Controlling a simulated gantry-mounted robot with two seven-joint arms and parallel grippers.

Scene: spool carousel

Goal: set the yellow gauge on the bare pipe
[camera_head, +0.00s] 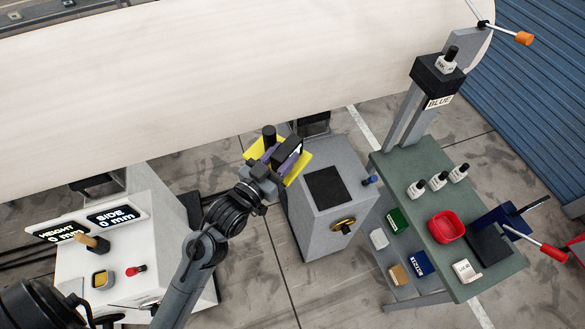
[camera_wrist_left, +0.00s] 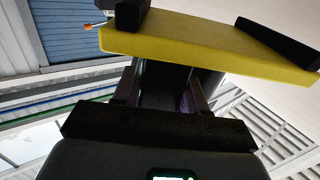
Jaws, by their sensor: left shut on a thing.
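The yellow gauge (camera_head: 299,169) is a yellow plate with black blocks on it. It is in my left gripper (camera_head: 267,168), in front of the lower edge of the large pale bare pipe (camera_head: 220,75) as seen in the head view. I cannot tell whether the gauge touches the pipe. In the left wrist view the yellow gauge (camera_wrist_left: 210,48) spans the top, with a black block near each end. The fingers of my left gripper (camera_wrist_left: 163,88) are shut around a dark part below the plate. My right gripper is not in view.
A grey cabinet (camera_head: 310,215) with a black top pad stands beside the gauge. A green-topped cart (camera_head: 440,180) at the right holds bottles and a red bowl (camera_head: 447,226). A white console (camera_head: 150,240) at the left shows height and side readouts, both 0 mm.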

